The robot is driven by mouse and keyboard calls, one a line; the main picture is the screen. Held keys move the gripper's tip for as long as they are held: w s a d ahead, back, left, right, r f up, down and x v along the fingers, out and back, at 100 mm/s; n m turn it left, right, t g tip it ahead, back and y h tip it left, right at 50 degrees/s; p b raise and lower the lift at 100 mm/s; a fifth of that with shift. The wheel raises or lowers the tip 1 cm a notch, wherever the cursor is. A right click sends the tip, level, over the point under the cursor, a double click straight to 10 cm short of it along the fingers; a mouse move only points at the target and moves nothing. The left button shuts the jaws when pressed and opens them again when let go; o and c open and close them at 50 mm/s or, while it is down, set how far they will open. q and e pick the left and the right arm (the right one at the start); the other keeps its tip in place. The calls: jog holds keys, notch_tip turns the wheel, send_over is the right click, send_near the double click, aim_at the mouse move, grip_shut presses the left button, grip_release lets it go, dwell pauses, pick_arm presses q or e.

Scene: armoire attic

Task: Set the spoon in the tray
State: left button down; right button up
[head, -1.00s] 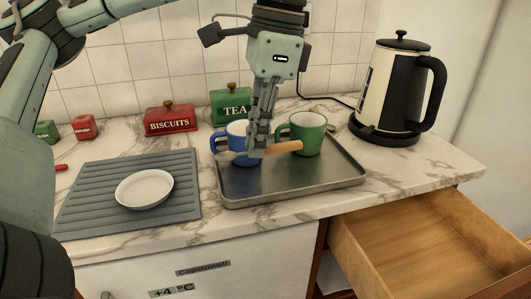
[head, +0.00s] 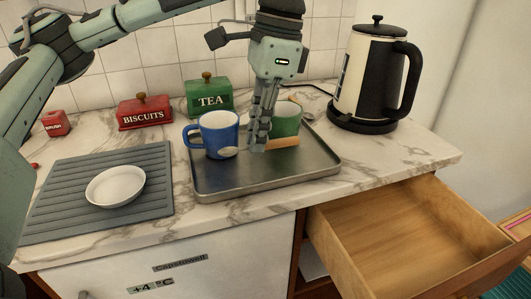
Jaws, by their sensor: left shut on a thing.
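The spoon has a metal bowl (head: 228,152) at its left end and an orange-brown handle (head: 283,142) at its right. My left gripper (head: 258,146) points down and is shut on the spoon near its middle, hiding that part. The spoon lies across the view over the metal tray (head: 265,184), in front of two mugs. Whether it touches the tray's surface I cannot tell. The blue mug (head: 219,134) and the green mug (head: 286,122) stand at the tray's back; the gripper partly hides the green one. My right gripper is out of view.
A white plate (head: 115,186) sits on a grey ribbed mat (head: 58,211) at left. Red biscuits (head: 145,114) and green tea (head: 208,97) tins stand behind. A kettle (head: 366,85) stands at right. An open wooden drawer (head: 405,235) juts out below. The tray's front is clear.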

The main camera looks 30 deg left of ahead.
aim_at(267, 148)
pick_arm(q)
jog(key=shift+w+d+f, duration=0.45)
jog(key=shift+w, duration=0.1)
jog(key=shift+f, duration=2.05)
jog(key=c, duration=1.6)
grip_release()
jog(key=shift+o, duration=0.2)
jog(key=r, duration=0.4)
jog(key=w+d+r, duration=0.1)
jog(key=r, duration=0.7)
jog(key=shift+w+d, duration=0.3)
